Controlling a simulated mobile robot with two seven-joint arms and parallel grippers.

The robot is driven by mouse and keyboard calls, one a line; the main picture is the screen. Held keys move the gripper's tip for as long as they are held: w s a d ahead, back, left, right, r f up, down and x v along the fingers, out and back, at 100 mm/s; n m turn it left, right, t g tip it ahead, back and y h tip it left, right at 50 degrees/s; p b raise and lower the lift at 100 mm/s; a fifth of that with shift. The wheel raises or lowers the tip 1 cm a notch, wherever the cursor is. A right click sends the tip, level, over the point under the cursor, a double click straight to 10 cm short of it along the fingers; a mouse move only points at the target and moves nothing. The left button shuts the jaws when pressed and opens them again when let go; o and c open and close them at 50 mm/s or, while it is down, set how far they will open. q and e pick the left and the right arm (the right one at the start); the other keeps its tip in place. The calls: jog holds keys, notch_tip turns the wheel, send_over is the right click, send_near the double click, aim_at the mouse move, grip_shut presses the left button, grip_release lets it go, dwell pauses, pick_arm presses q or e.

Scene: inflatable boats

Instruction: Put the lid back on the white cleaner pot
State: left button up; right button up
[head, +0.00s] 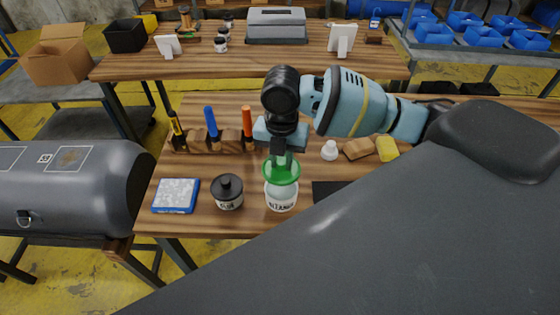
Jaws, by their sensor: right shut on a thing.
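The white cleaner pot (281,202) stands upright on the front workbench, its label partly readable. A green lid (281,172) is right over its mouth and overlaps the pot's top in the head view. I cannot tell whether the lid touches the rim or hovers just above it. My right gripper (281,158) points down from above and is shut on the green lid. Its fingertips are partly hidden by the lid. My left gripper is not in view.
A black-lidded glue pot (228,194) stands close left of the cleaner pot, with a blue-edged pad (176,196) farther left. A wooden tool rack (212,140) is behind. A small white bottle (330,151) and a yellow sponge (387,149) lie to the right.

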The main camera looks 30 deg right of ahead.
jog(key=shift+f, duration=0.15)
jog(key=shift+f, duration=0.75)
jog(key=shift+f+b, duration=0.4)
jog(key=shift+f, duration=1.95)
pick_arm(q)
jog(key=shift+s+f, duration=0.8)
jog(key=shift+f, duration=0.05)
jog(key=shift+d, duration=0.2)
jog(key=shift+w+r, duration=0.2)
pick_arm(e)
jog(key=shift+r, duration=0.1)
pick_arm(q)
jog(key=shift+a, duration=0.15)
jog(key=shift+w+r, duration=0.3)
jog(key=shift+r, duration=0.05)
